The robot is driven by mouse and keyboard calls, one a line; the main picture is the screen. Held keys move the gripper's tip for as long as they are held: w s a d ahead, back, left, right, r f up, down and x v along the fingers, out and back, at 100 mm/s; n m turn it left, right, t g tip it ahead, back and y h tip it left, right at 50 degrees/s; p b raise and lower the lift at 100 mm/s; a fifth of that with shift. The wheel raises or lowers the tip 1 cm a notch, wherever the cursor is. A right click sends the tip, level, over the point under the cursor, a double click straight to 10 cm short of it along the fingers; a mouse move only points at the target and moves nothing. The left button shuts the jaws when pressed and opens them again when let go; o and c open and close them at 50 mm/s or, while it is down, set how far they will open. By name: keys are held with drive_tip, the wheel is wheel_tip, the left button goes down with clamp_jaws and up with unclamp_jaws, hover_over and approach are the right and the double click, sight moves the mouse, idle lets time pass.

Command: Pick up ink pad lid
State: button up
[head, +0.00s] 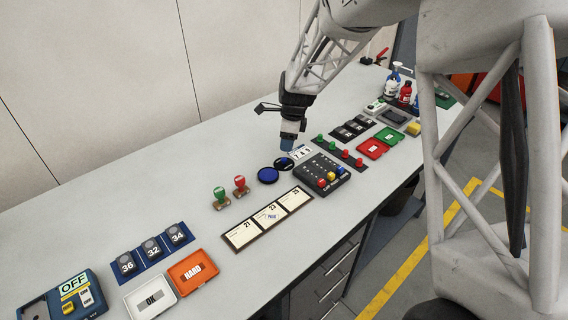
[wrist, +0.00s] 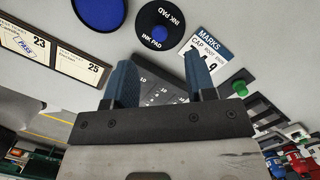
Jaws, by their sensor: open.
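A black disc marked INK PAD, with a blue round centre, looks like the ink pad lid (head: 284,164); it lies flat on the bench. It also shows in the wrist view (wrist: 172,14) at the top middle, beyond my fingertips. A dark-rimmed blue disc (head: 268,175), which looks like the open pad, lies just left of it and is cut off at the top edge of the wrist view (wrist: 98,12). My gripper (head: 287,146) is open and empty, pointing down above the bench close to the lid. Its two blue fingers (wrist: 161,65) are apart, with nothing between them.
A dark tray with coloured knobs (head: 322,173) lies in front. Bench behind the discs is clear.

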sight(284, 158)
drive_tip(key=shift+a+f, duration=0.15)
drive_tip(key=shift+f, duration=0.9)
drive_tip(key=shift+f, duration=0.1)
drive_tip(key=shift+a+f, duration=0.15)
drive_tip(key=shift+f, duration=1.1)
drive_tip(key=shift+a+f, duration=0.1)
drive_tip(key=shift+f, duration=1.15)
drive_tip(key=shift+c, duration=0.5)
clamp_jaws()
